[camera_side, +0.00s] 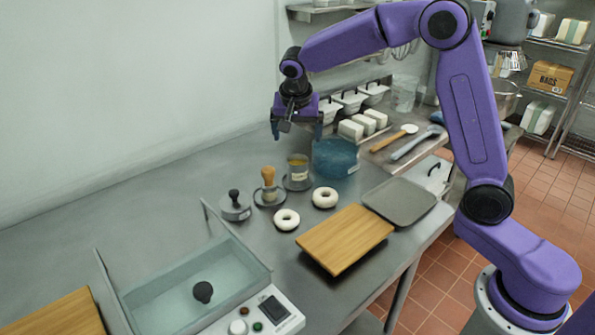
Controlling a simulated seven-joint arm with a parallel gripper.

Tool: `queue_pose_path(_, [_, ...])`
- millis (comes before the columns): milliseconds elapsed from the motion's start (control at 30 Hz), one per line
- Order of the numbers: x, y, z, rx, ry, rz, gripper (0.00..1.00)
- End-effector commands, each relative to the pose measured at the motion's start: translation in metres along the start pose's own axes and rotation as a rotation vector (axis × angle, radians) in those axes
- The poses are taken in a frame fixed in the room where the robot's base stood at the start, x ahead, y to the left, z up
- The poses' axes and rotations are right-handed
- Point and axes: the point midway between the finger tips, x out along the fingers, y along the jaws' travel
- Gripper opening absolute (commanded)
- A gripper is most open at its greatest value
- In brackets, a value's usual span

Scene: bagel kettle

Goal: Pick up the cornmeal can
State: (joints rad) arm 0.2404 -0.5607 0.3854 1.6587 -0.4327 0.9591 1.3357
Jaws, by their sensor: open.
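A small grey can with a yellow top or contents (298,166), which looks like the cornmeal can, stands upright on the steel counter. It sits between a wooden-handled tool and a blue tub. My gripper (297,134) is open and empty above the can, with its fingers pointing down and clear space between them and the can. The can's label is too small to read.
The blue tub (335,158) stands close to the can's right. The wooden-handled tool (268,186) and a black-knobbed grey piece (235,206) are at its left. Two bagels (286,219), a wooden board (345,240), a grey tray (399,202) and a kettle basin (195,290) lie nearer.

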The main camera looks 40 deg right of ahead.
Motion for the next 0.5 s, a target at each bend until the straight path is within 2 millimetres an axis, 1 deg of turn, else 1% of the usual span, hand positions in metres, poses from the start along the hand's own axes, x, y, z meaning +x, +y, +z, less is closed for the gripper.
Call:
queue_pose_path(33, [0.010,0.002,0.000,-0.002,-0.002,0.005,0.93])
queue_pose_path(200, [0.043,0.002,0.001,-0.002,-0.004,0.005,0.93])
queue_pose_path(400, [0.079,0.001,0.001,-0.004,-0.003,0.004,0.93])
queue_pose_path(500, [0.094,0.001,0.000,-0.003,-0.003,0.003,0.93])
